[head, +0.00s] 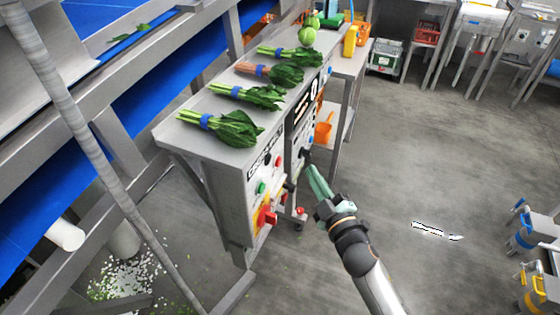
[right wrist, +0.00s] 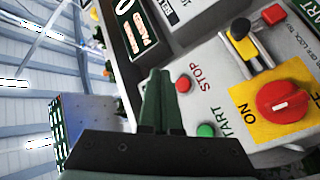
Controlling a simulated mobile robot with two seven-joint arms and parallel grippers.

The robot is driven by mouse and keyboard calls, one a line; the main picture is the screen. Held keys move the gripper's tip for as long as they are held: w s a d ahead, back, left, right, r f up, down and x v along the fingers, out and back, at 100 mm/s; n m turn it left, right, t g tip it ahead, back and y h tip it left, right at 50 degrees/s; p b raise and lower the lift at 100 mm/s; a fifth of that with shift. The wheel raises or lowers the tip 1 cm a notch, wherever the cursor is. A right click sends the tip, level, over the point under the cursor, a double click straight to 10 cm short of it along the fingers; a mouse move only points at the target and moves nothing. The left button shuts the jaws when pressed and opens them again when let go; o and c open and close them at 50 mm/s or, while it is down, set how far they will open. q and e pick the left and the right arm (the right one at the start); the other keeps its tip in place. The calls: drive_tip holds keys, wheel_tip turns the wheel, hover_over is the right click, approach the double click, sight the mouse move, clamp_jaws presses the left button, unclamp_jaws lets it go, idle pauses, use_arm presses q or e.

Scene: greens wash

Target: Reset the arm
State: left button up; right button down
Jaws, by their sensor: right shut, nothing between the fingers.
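My right arm (head: 355,245) comes in from the bottom of the head view and reaches up towards the front of a grey control cabinet (head: 232,190). My right gripper (head: 307,160) has green fingers and is shut and empty. Its fingertips are close to the cabinet's panel, but I cannot tell whether they touch it. In the right wrist view the closed fingers (right wrist: 160,76) point up, left of a red STOP button (right wrist: 183,84) and a green START button (right wrist: 206,130). My left gripper is not in view.
A red rotary switch (head: 266,216) sits on the panel's yellow plate. Several leafy bunches with blue bands, one at the front (head: 228,128), lie on the cabinet top. A blue conveyor (head: 100,15) runs at left. Open floor (head: 430,150) lies at right, with blue-handled equipment (head: 522,235) beyond.

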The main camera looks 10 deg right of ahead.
idle(0.4)
drive_tip(key=s+f+m+g+p, duration=0.2)
drive_tip(key=s+f+m+g, duration=0.7)
drive_tip(key=s+f, duration=1)
drive_tip(key=s, duration=0.4)
drive_tip(key=shift+s+f+m+g+h, duration=0.3)
drive_tip(key=shift+s+f+m+h, duration=0.05)
drive_tip(key=shift+m+h, duration=0.05)
drive_tip(key=c, duration=1.6)
unclamp_jaws()
